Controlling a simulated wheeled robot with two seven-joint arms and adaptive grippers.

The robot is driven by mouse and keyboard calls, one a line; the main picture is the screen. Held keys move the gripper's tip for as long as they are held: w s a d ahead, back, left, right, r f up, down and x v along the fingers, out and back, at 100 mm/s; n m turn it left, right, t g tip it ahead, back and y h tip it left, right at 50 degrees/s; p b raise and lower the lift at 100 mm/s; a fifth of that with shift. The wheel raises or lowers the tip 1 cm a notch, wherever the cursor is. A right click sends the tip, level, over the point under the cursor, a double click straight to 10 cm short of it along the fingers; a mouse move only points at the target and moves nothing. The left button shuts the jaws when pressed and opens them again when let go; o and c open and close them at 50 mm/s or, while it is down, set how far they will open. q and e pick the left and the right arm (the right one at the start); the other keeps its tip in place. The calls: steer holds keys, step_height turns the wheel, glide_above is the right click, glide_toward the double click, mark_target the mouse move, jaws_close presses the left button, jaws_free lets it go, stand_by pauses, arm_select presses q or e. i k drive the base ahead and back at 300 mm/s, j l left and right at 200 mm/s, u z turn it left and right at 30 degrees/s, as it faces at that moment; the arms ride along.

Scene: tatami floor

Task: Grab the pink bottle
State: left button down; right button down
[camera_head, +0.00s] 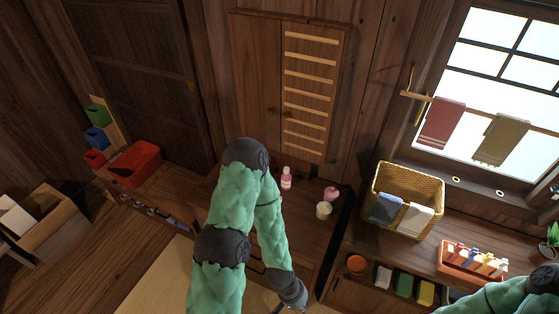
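The pink bottle (286,179) stands upright on the dark wooden counter, just right of my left arm's elbow. It is small, with a pale cap and label. My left gripper (287,304) is low in the view at the bottom edge, well below the bottle in the picture and apart from it. It is small and partly cut off, so its finger opening cannot be made out. My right arm enters at the bottom right corner, and its gripper is out of view.
Right of the bottle are a pink round item (331,194) and a cream jar (323,211). A wicker basket (408,184) with cloths and an orange tray (474,262) stand on the right counter. A red bin (134,163) is at left. My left arm covers part of the counter.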

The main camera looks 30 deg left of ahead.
mark_target(285, 177)
steer(key=u, duration=0.95)
